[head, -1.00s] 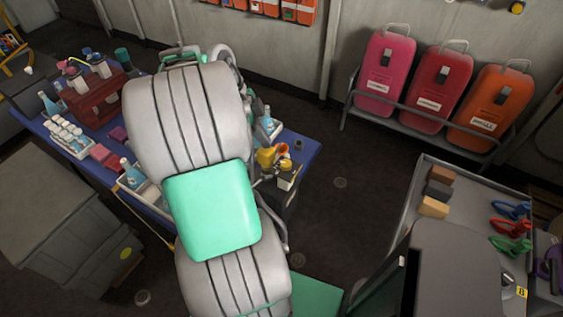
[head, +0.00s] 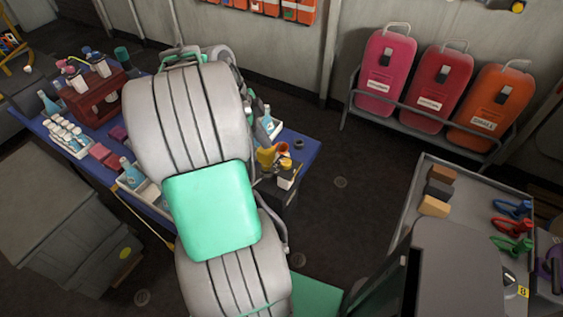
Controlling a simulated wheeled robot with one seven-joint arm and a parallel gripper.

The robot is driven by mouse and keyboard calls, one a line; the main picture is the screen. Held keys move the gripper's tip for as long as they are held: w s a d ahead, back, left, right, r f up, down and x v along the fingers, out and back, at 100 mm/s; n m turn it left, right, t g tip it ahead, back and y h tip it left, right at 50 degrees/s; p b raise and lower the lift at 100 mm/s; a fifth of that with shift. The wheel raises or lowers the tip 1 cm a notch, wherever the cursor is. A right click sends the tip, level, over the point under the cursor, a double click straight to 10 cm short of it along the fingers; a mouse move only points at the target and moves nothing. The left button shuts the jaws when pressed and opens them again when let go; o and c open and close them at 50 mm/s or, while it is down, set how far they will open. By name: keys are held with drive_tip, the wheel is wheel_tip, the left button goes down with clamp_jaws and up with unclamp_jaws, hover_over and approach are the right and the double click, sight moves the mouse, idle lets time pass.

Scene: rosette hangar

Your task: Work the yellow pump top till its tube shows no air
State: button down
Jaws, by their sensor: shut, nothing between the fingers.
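A dark red rack (head: 93,104) at the left back of the blue table holds white bottles with coloured tops, a pink one (head: 62,64) and a blue one (head: 87,50) among them. I cannot make out a yellow pump top or its tube in this rack. Yellow items (head: 266,157) stand at the table's right end, partly behind my arm; I cannot tell whether one is a pump. My large grey and green arm covers the middle of the table. My gripper is hidden behind it.
The blue table (head: 302,148) also carries a tray of small white bottles (head: 68,138) and blue spray bottles (head: 131,172). Pink, red and orange cases (head: 489,108) stand in a rack at the back right. A grey cart (head: 455,180) stands at right. Dark floor lies between.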

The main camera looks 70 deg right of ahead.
drive_tip(key=shift+f+b, duration=1.2)
drive_tip(key=shift+f, duration=0.2)
drive_tip(key=shift+r, duration=0.1)
wheel_tip(320, 180, up, 10)
drive_tip(key=p, duration=0.8)
drive_tip(key=shift+r+p, duration=0.25)
drive_tip(key=shift+p, duration=0.05)
drive_tip(key=shift+w, duration=0.1)
